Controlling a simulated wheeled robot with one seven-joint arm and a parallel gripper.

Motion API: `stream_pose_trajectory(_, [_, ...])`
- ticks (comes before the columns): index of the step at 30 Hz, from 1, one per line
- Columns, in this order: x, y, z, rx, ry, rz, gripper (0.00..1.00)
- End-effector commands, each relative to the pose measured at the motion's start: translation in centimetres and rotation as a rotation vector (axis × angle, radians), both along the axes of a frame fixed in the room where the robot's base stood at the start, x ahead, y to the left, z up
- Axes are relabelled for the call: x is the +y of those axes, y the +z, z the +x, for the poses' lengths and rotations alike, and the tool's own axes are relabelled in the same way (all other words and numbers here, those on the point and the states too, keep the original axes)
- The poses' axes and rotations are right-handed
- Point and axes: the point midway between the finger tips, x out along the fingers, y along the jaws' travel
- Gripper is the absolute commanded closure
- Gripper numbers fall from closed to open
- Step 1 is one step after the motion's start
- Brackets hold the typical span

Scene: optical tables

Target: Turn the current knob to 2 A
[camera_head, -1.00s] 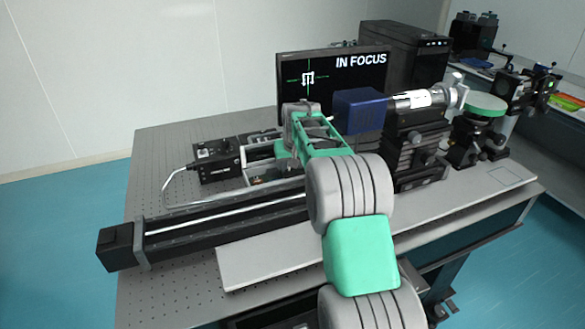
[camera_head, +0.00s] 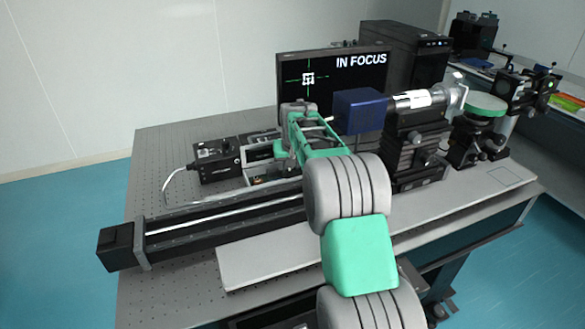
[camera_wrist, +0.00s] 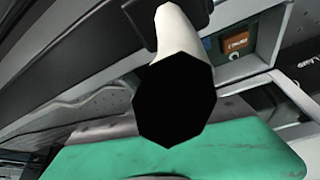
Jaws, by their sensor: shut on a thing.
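My gripper (camera_head: 284,158) is low at the light grey instrument (camera_head: 257,154) on the optical table, left of the blue box. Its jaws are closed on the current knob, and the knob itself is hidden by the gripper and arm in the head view. In the wrist view a small orange-red panel (camera_wrist: 235,43) shows on the instrument, too small to read. A pale cylinder with a black end (camera_wrist: 175,97) blocks the middle of the wrist view. The knob's setting cannot be read.
A monitor (camera_head: 345,85) reading "IN FOCUS" stands behind my arm. A blue box (camera_head: 360,111) with a silver tube (camera_head: 410,99) is close on the right. A black controller (camera_head: 217,162) stands left; a long black rail (camera_head: 220,226) runs in front. The table's left part is clear.

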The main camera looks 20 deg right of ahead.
Motion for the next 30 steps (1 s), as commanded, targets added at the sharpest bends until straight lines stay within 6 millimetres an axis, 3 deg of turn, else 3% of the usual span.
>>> stream_pose_trajectory(18, [0.31,0.23,0.15,-0.001,-0.379,-0.001,1.0])
stream_pose_trajectory(30, [0.3,0.12,0.19,-0.002,-0.467,0.0,1.0])
